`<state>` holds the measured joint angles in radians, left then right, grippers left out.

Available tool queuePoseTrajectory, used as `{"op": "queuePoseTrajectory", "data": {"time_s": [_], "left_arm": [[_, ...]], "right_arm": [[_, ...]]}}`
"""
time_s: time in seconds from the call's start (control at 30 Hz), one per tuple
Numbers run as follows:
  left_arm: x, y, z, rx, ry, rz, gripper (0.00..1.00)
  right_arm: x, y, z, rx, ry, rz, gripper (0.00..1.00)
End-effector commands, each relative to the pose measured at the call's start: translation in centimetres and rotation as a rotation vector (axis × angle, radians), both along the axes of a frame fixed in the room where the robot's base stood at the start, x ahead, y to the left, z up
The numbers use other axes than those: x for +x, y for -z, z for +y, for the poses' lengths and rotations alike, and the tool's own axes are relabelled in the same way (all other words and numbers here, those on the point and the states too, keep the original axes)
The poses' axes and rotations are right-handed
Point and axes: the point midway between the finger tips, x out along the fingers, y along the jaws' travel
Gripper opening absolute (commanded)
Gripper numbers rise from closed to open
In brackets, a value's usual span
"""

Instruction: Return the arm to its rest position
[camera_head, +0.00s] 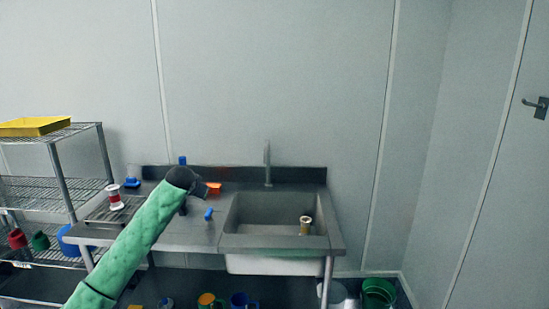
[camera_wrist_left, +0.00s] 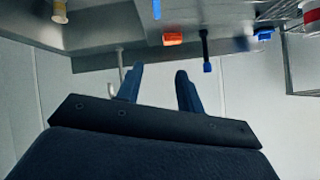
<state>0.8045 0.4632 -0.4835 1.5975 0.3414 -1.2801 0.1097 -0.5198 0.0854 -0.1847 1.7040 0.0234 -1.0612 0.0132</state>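My left arm comes in from the lower left in a green sleeve. Its dark left gripper (camera_head: 193,194) is in front of the steel counter, left of the sink. In the left wrist view the two fingers of the left gripper (camera_wrist_left: 160,74) stand apart with nothing between them. It is open and empty. Part of the counter behind the arm is hidden. My right arm and gripper show in neither view.
The steel sink (camera_head: 245,241) holds a brass-coloured cylinder (camera_head: 305,225). An orange item (camera_head: 214,188), a blue-topped item (camera_head: 208,214) and a red-and-white spool (camera_head: 114,197) are on the counter. A wire shelf (camera_head: 58,175) stands left. A green bin (camera_head: 378,292) is at lower right.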

Motion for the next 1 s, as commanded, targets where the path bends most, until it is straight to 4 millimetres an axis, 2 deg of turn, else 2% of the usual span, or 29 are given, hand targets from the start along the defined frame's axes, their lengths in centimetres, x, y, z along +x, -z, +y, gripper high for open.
{"op": "queuePoseTrajectory", "data": {"time_s": [0.27, 0.37, 0.67, 0.87, 1.0], "left_arm": [[-1.3, 5.5, -1.4, 0.022, 0.027, -0.050, 0.37], [-2.3, 8.7, -2.0, 0.024, 0.032, -0.050, 0.37], [-7.8, 21.1, -3.5, 0.010, 0.027, 0.005, 0.37], [-13.0, 29.8, -4.2, -0.013, 0.009, 0.077, 0.37], [-17.4, 35.7, -4.7, -0.031, -0.008, 0.141, 0.37]], "right_arm": [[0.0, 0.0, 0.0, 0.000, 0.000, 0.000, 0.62], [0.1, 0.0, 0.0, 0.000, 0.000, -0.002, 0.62], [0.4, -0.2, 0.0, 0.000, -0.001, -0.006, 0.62], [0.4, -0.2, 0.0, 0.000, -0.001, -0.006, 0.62], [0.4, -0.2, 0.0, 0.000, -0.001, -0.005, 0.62]]}}
